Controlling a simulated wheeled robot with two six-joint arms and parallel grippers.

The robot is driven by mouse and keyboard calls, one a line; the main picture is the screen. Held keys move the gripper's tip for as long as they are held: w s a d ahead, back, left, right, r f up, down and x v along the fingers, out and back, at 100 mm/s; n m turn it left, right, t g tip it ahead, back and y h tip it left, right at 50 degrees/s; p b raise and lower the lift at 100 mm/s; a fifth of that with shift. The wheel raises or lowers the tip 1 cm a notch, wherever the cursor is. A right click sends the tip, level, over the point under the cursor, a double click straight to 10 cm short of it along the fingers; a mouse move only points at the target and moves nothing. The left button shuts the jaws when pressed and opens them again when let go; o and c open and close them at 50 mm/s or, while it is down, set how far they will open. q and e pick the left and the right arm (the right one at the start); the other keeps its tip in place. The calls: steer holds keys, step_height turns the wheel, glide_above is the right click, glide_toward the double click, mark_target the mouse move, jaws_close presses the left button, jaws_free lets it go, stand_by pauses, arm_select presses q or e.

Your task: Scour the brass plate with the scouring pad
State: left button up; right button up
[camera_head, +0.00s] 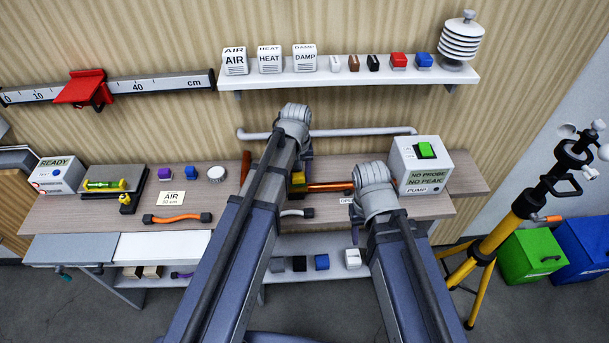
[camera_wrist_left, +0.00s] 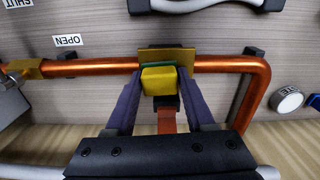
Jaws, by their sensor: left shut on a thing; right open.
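The brass plate (camera_wrist_left: 165,54) is a flat yellow-gold piece on the copper pipe in the left wrist view. The scouring pad (camera_wrist_left: 160,80) is a small yellow block with a green layer on the side facing the plate. My left gripper (camera_wrist_left: 159,83) is shut on the pad, with a purple finger on either side. The green face is at the plate's edge; I cannot tell how firmly it touches. In the head view, my left arm hides most of this spot, and a bit of yellow (camera_head: 298,178) shows beside it.
The copper pipe (camera_head: 330,187) runs along the workbench (camera_head: 110,212). A white pump box (camera_head: 421,168) with a green switch stands right of it. A shelf (camera_head: 345,78) with small blocks hangs above.

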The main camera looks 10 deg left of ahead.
arm_select(q)
steer(key=shift+s+a, duration=0.2)
steer(key=shift+a, duration=0.55)
steer(key=shift+s+a, duration=0.15)
steer(key=shift+a, duration=0.55)
steer(key=shift+s+a, duration=0.2)
steer(key=shift+a, duration=0.55)
steer(key=shift+d, duration=0.1)
step_height(320, 180, up, 6)
steer(key=p, duration=0.6)
step_height(320, 180, up, 3)
steer(key=p, duration=0.3)
